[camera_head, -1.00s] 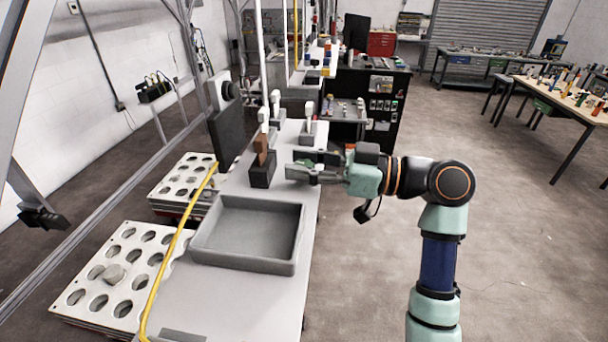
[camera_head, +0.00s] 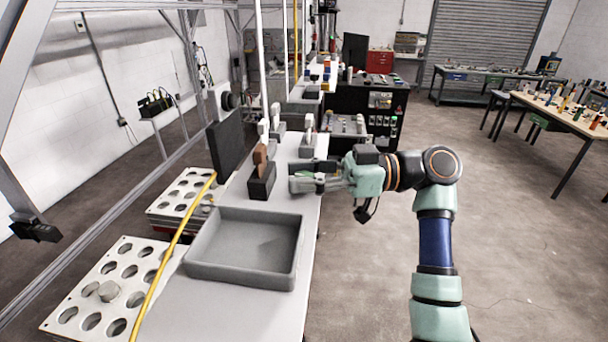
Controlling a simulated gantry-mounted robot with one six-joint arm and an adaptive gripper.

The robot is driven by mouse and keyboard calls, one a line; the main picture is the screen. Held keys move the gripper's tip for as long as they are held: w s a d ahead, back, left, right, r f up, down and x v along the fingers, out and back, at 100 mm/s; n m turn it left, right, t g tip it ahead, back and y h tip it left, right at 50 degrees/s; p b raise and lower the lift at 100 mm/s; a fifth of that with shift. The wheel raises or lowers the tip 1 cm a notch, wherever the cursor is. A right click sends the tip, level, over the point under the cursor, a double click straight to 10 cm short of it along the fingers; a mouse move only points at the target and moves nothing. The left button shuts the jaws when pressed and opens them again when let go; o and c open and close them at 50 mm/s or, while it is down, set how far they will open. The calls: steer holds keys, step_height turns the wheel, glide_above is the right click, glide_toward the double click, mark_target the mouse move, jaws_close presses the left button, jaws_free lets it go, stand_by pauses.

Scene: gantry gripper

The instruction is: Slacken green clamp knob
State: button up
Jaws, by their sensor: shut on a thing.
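My gripper (camera_head: 302,177) reaches in from the right over the grey bench. Its fingers point left and are closed around the spot of the green clamp knob. The knob is almost wholly hidden by the fingers, so I cannot see how far it is turned. Just left of the fingertips stands a dark block (camera_head: 261,186) with an upright brown piece (camera_head: 260,157) in it. A small gap of bench shows between this block and the fingers.
A grey open tray (camera_head: 200,270) sits in front on the bench (camera_head: 225,319). White-topped grey fixtures (camera_head: 307,141) stand behind the gripper. A yellow hose (camera_head: 172,255) runs along the left edge, beside perforated plates (camera_head: 125,265).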

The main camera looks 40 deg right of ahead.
steer(key=o, duration=1.2)
steer(key=shift+c, duration=0.2)
steer(key=v, duration=1.2)
steer(key=shift+s+a, duration=0.1)
